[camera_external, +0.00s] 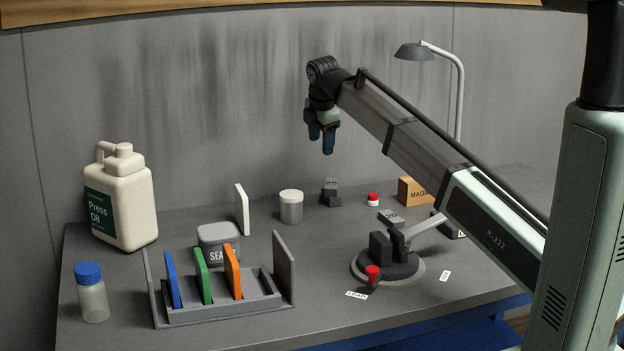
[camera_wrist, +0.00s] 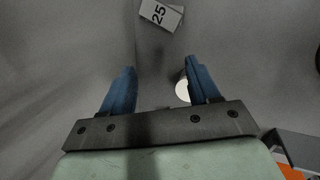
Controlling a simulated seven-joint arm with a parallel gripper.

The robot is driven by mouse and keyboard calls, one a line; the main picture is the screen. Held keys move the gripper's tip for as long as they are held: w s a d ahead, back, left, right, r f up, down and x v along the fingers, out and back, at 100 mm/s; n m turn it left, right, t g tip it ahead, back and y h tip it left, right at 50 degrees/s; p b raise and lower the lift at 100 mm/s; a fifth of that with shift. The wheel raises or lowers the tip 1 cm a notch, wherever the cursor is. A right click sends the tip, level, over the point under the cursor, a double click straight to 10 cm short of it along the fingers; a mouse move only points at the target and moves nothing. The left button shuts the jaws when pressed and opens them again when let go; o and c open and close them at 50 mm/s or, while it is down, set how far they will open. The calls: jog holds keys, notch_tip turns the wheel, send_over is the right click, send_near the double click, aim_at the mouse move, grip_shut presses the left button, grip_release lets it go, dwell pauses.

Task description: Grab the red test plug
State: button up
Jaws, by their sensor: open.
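A small red piece with a white lower part (camera_external: 373,199) stands on the table, left of the cardboard box, and looks like the red test plug. A red knob (camera_external: 372,273) also shows at the front of the round black fixture (camera_external: 390,262). My gripper (camera_external: 322,145) is raised above the back of the table, up and left of the small red piece, pointing down. Its blue fingers are apart with nothing between them, as the wrist view shows (camera_wrist: 158,82). No red piece shows in the wrist view.
A rack (camera_external: 222,311) with coloured plates, bottles and a lamp (camera_external: 414,52) stand around. Bare table lies between jar and fixture.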

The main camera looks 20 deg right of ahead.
jog(key=d+f+n+g+y, duration=0.1)
jog(key=d+f+g, duration=0.1)
jog(key=d, duration=0.7)
jog(key=d+f+n+g+y, duration=0.1)
jog(key=d+f+g, duration=0.1)
jog(key=d, duration=0.6)
send_over(373, 194)
jog(key=d, duration=0.1)
notch_tip(373, 194, down, 7)
jog(key=shift+d+f, duration=0.15)
jog(key=shift+a+f, duration=0.2)
jog(key=shift+f, duration=0.8)
jog(key=shift+a+f, duration=0.15)
jog(key=shift+f, duration=0.9)
jog(key=shift+a+f, duration=0.2)
jog(key=shift+f, duration=0.8)
jog(key=c, duration=1.1)
jog(key=shift+r, duration=0.1)
